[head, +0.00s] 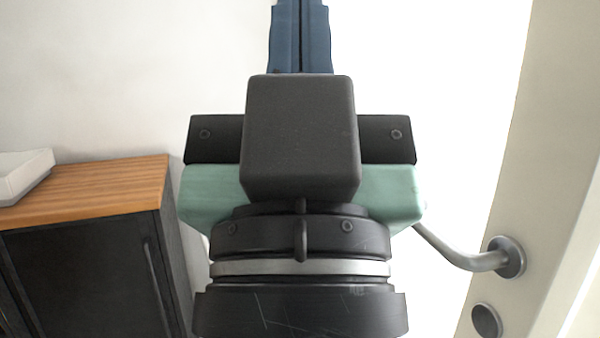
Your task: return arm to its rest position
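My gripper (300,36) stands in the middle of the head view, seen from behind and pointing up in the picture. Its two blue fingers lie side by side, with only a thin dark line between them. They look shut, and no object shows between them. The fingertips are cut off by the top edge. The black and green gripper body and the wrist hide much of the middle of the view.
A black cabinet (95,280) with a wooden top (95,190) stands at the left, a white object (22,174) on it. At the right is a beige door-like panel (535,150) with a metal lever handle (455,257). A pale wall (130,70) is behind.

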